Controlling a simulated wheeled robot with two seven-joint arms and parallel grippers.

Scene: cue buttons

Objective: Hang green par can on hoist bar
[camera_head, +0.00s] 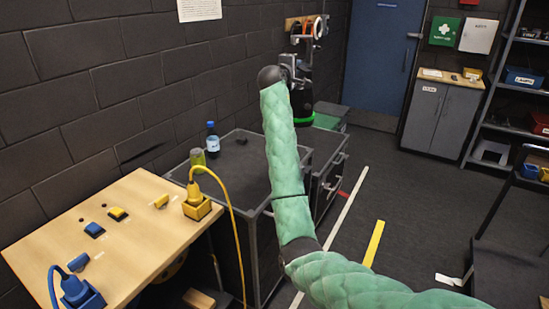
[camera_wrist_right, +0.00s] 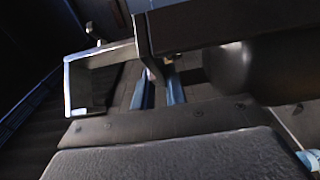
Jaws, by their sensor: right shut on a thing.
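The green par can (camera_head: 304,104) is a black lamp body with a bright green ring at its lower end. It hangs upright below my right gripper (camera_head: 297,68), above the dark flight cases. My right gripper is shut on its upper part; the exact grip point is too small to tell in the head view. In the right wrist view the right gripper's fingers (camera_wrist_right: 158,88) are close together under a dark bar, and a rounded black body (camera_wrist_right: 245,68) is beside them. My left gripper is not in view. I cannot make out a hoist bar for certain.
A wooden table (camera_head: 135,245) with yellow and blue plugs is at left. Shelves (camera_head: 505,80) stand at right. Floor between is mostly clear.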

